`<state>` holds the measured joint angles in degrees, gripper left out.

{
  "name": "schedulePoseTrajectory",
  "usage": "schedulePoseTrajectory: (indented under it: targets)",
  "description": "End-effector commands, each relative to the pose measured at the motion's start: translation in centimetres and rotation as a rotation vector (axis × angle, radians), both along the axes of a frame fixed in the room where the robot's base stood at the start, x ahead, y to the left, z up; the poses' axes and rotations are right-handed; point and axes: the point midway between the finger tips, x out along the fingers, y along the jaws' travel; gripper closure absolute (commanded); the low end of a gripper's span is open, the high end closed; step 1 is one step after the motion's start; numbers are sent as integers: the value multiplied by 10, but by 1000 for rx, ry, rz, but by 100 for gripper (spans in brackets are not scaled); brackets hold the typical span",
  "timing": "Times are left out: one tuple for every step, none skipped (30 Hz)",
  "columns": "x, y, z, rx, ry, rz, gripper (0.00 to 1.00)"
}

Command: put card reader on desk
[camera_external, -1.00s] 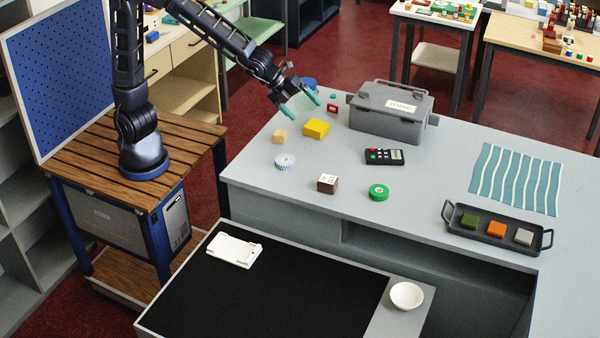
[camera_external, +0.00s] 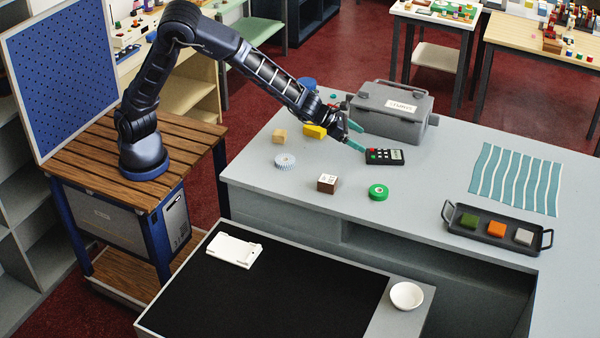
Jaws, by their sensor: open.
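The card reader (camera_external: 384,156), a black handheld device with a keypad and a red key, lies flat on the grey counter (camera_external: 430,170). My gripper (camera_external: 360,136), with teal fingers, is open and empty just to the upper left of the card reader. One finger shows close to the reader's left end; I cannot tell whether they touch. The lower desk (camera_external: 260,295), with a black top, stands in front of the counter.
Around the reader stand a grey toolbox (camera_external: 390,115), a green roll (camera_external: 378,192), a brown box (camera_external: 327,183) and a yellow block (camera_external: 314,131). The desk's black middle is clear.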

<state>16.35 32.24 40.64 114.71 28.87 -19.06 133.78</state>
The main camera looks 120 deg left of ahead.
Motion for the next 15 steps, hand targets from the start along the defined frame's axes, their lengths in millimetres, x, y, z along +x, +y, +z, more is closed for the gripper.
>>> schedulePoseTrajectory:
  targets:
    - [3, 2, -3, 6, 2, -3, 7]
    - [5, 3, -4, 6, 2, -5, 7]
    - [9, 5, -7, 7, 2, -4, 7]
    - [12, 6, -9, 7, 2, -4, 7]
    - [16, 8, -12, 7, 3, -4, 7]
    - [20, 10, -16, 6, 2, -3, 7]
    - [24, 11, -18, 5, 1, -3, 7]
    - [27, 12, -20, 6, 2, -3, 7]
    - [31, 14, -23, 6, 2, -3, 7]
    - [34, 15, -25, 6, 2, -3, 7]
    - [36, 16, -27, 5, 1, -3, 7]
    - [38, 16, -28, 5, 1, -3, 7]
    - [40, 17, -30, 4, 1, -3, 7]
    - [41, 17, -30, 4, 1, -3, 7]
    - [42, 17, -31, 4, 1, -3, 7]
